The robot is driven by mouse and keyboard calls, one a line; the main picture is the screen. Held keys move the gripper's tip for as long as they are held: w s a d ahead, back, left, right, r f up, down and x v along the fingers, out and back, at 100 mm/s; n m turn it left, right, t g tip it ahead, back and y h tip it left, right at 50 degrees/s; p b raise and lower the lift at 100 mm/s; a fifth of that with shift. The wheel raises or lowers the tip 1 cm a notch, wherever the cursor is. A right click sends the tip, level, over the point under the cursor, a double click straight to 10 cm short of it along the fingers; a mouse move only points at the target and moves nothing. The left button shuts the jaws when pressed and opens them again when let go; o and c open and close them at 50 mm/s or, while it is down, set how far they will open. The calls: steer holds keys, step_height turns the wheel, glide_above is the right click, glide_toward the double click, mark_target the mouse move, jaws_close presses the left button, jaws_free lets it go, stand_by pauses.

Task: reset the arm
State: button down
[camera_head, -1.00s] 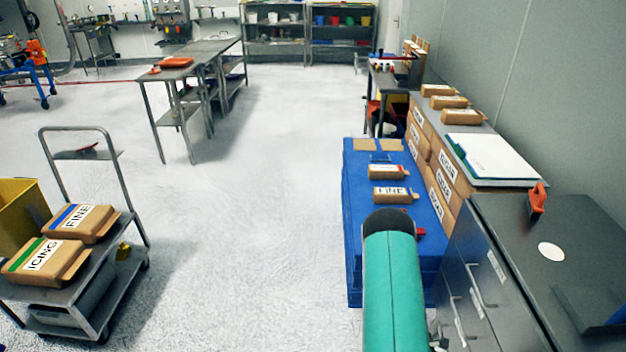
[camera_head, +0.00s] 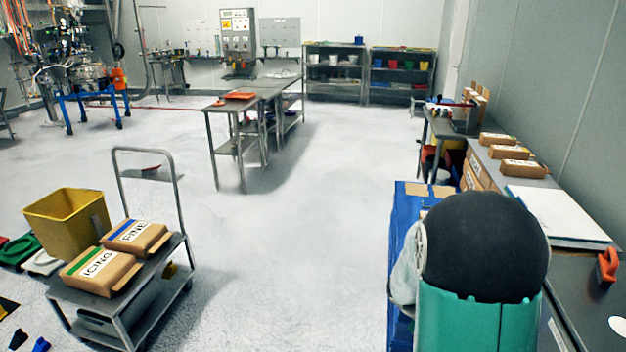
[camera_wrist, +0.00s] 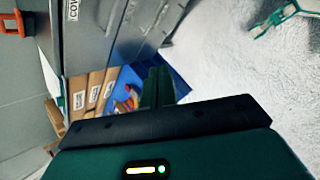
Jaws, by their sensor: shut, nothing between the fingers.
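My gripper (camera_wrist: 158,88) shows in the wrist view as dark green fingers beyond a black bar. The fingers are together with nothing between them, above the floor side of a blue platform (camera_wrist: 180,84). In the head view my arm's teal link and black rounded joint fill the lower right and hide most of the blue platform (camera_head: 400,225). My gripper is not visible in the head view.
Dark cabinets (camera_wrist: 95,30) with an orange-handled tool (camera_head: 607,268) are close at the right. The middle floor is clear.

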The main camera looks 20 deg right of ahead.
steer(key=s+a+r+m+t+y, duration=0.2)
steer(key=s+a+r+t+y, duration=0.1)
steer(key=a+r, duration=0.8)
steer(key=s+a+r+m+t+y, duration=0.1)
steer(key=s+a+r+t+y, duration=0.3)
steer(key=a+r, duration=0.7)
steer(key=s+a, duration=0.2)
steer(key=a, duration=0.4)
steer(key=shift+a+m, duration=0.35)
steer(key=shift+m, duration=0.05)
steer(key=shift+d+r, duration=0.1)
steer(key=shift+d, duration=0.1)
